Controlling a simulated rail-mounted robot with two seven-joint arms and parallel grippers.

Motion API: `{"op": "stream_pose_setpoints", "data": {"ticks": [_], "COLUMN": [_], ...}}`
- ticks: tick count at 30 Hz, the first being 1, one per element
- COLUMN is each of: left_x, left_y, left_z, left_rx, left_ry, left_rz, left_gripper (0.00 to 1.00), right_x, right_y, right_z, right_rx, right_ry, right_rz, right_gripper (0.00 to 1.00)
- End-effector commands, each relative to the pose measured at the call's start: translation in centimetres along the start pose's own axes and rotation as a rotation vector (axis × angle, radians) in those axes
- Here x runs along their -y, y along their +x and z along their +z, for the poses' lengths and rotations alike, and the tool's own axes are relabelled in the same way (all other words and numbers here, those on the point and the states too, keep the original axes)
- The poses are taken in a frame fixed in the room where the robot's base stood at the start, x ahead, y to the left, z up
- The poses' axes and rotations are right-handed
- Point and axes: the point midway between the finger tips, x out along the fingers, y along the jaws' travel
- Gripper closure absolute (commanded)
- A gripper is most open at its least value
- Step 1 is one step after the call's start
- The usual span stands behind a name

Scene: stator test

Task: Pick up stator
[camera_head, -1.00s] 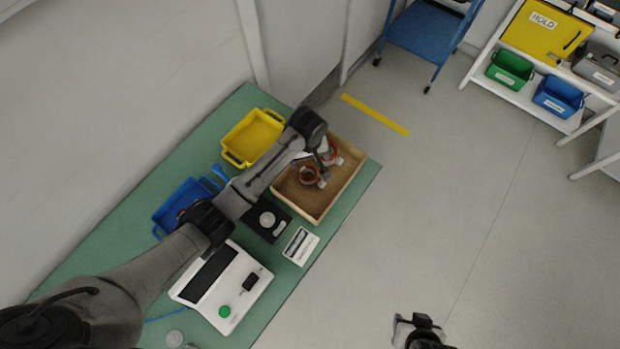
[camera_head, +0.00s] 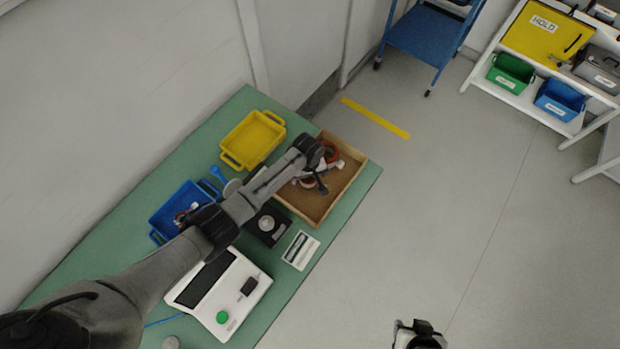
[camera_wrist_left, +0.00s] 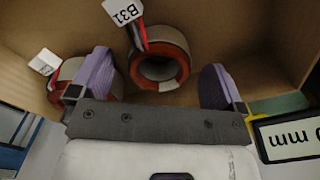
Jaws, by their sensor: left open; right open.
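Two stators, copper-red rings with grey outsides, are in the cardboard-brown tray (camera_head: 322,206). In the left wrist view the stator tagged B31 (camera_wrist_left: 160,65) shows in the gap between the fingers of my open left gripper (camera_wrist_left: 158,75), with no visible contact. The other stator (camera_wrist_left: 112,84), with a white tag, is at left, partly hidden by the left finger. In the head view my left gripper (camera_head: 318,182) is over the tray; one stator (camera_head: 331,152) shows at the far end, the other is mostly hidden by the gripper. My right gripper (camera_head: 418,335) is open, away over the floor.
A yellow bin (camera_head: 250,139) and a blue bin (camera_head: 165,217) with parts stand along the wall side of the green table (camera_head: 110,232).

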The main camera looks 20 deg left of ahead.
Motion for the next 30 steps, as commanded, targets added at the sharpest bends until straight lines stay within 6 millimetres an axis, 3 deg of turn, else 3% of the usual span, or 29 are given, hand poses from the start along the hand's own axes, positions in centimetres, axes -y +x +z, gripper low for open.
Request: {"op": "stream_pose_setpoints", "data": {"ticks": [6, 14, 30], "left_x": [0.0, 0.0, 0.0], "left_y": [1.9, 2.0, 2.0], "left_z": [0.0, 0.0, 0.0], "left_rx": [-0.001, -0.001, -0.001], "left_ry": [0.001, 0.001, 0.001], "left_rz": [0.000, 0.001, 0.000], "left_gripper": [0.05, 0.05, 0.55], "right_x": [0.0, 0.0, 0.0], "right_y": [0.5, 0.5, 0.5], "right_z": [0.2, 0.2, 0.2], "right_rx": [0.001, 0.001, 0.002], "right_ry": [0.000, 0.000, 0.000], "right_rz": [0.000, 0.000, 0.000], "right_gripper": [0.51, 0.51, 0.51]}}
